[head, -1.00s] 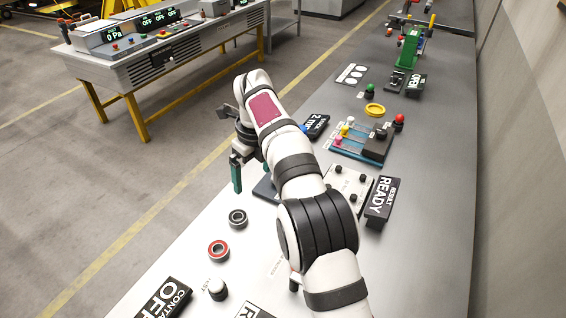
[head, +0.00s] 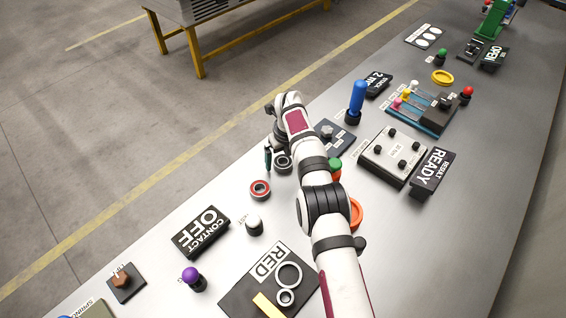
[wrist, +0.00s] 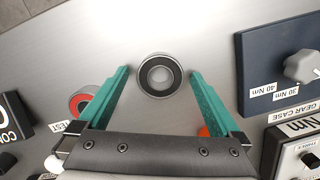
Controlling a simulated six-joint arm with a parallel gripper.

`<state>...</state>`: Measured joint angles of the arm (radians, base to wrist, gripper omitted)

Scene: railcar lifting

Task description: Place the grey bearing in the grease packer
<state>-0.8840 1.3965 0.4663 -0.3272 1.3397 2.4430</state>
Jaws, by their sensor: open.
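The grey bearing (head: 284,162) lies flat on the steel bench, partly beside my gripper in the head view. In the wrist view the bearing (wrist: 146,76), with a dark ring face and a light centre, lies between the tips of my gripper's two teal fingers (wrist: 160,76). The fingers are wide apart, with bare bench on both sides of the bearing, and do not touch it. My gripper (head: 270,157) is low over the bench in the head view; its exact height above the bearing is hard to tell. I cannot tell which fixture is the grease packer.
A red-ringed bearing (head: 260,190) lies close by. A white knob (head: 254,224) and the CONTACT OFF sign (head: 200,232) are nearer. A dark torque plate (wrist: 285,65) is to the right in the wrist view. A blue-handled tool (head: 356,100) stands beyond my arm.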

